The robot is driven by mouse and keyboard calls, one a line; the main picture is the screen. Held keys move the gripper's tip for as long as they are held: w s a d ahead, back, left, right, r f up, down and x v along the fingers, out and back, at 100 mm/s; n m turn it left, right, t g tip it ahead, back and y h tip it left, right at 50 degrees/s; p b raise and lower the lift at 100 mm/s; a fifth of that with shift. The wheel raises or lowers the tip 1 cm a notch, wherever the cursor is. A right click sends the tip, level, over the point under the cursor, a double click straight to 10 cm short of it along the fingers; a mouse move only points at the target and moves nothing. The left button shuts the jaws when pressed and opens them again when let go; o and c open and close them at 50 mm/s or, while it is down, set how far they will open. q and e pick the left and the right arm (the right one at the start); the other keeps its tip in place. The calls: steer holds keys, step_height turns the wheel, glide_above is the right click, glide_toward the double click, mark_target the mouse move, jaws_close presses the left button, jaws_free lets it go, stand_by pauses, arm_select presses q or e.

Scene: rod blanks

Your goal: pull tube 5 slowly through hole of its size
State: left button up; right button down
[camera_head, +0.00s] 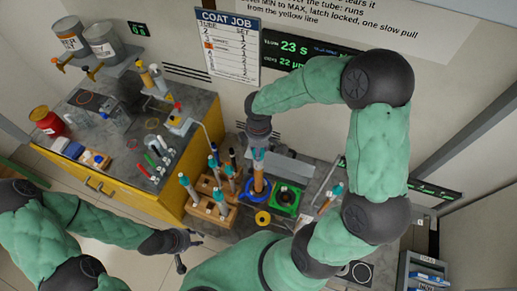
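My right gripper (257,146) points down at the back of the bench. It looks closed around the teal top of an upright tube (258,158); the fingers are small and partly dark. The tube stands over an orange-brown column (258,182), and its lower part is hidden. I cannot read its number. Beside the column are a blue ring (287,193) and a green square fixture (286,208). My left gripper (190,252) is empty, with its fingers apart, in front of the wooden racks. Hole sizes cannot be read.
Wooden racks (216,216) hold several teal-topped tubes. A yellow-sided bench (120,196) with cans and small tools stands at the left. A COAT JOB chart (229,47) and a lit display (290,50) hang on the wall. Drawers (427,278) stand at lower right.

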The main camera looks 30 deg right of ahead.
steer(key=shift+r+p, duration=1.45)
steer(key=shift+r, duration=0.6)
steer(key=shift+r+p, duration=1.4)
steer(key=shift+r, duration=0.35)
steer(key=shift+f, duration=0.1)
